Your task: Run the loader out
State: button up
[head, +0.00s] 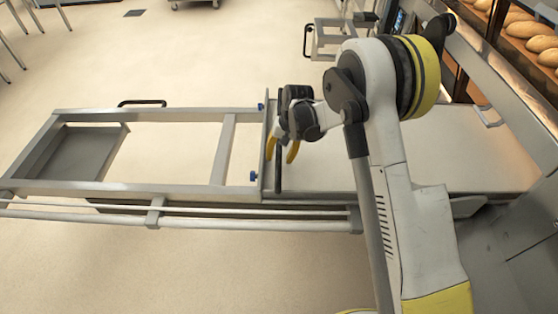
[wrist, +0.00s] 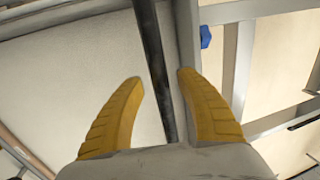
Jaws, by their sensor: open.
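The loader is a long metal frame (head: 90,188) with a pale flat belt board (head: 450,150) at its right end, by the oven. A dark handle bar (head: 278,172) runs across the board's left end, beside a metal crosspiece. My gripper (head: 281,152) is over this bar with yellow fingers pointing down. In the wrist view my gripper (wrist: 162,78) is open, and the dark bar (wrist: 155,50) passes between the two fingertips in the picture. Neither finger is seen pressed on it; the exact height gap cannot be told.
Blue knobs (head: 253,176) sit on the frame left of the crosspiece. The left half of the frame is open, with a grey tray (head: 75,152) at its far end. Bread loaves (head: 530,28) lie on racks at top right. A small metal cart (head: 335,40) stands behind.

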jog(key=shift+f, duration=0.2)
grip_shut()
jog(key=shift+a, duration=0.1)
